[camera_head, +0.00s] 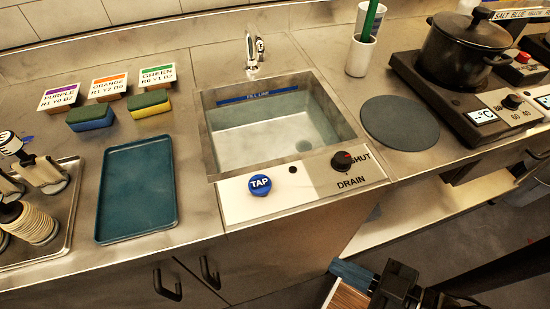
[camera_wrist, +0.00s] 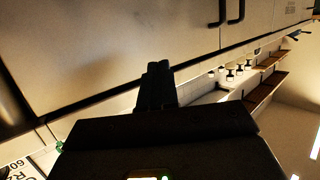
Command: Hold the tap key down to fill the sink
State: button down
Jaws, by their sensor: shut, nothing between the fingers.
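The blue round TAP key (camera_head: 260,185) sits on the light panel at the front of the sink. The sink (camera_head: 225,165) is a steel basin with a blue FILL LINE strip (camera_head: 257,97) on its back wall and a drain hole in its floor. I see no clear water in it. The faucet (camera_head: 254,52) stands behind the basin, and no stream shows. The black DRAIN knob (camera_head: 342,161) is right of the key, by the word SHUT. My gripper (camera_wrist: 158,72) is shut and empty in the wrist view, pointing at cabinet fronts. It is well away from the key.
A blue-green tray (camera_head: 137,190), two sponges (camera_head: 90,115) and label cards lie left of the sink. A round dark mat (camera_head: 400,122), a cup (camera_head: 360,55) and a black pot (camera_head: 462,50) on a hot plate are to the right. Cabinet handles (camera_head: 168,285) stick out below the counter.

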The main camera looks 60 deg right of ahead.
jog(key=shift+f+p, duration=1.6)
jog(key=shift+p, duration=0.65)
dwell(3.1)
jog(key=shift+r+p, duration=1.8)
jog(key=shift+r, duration=0.7)
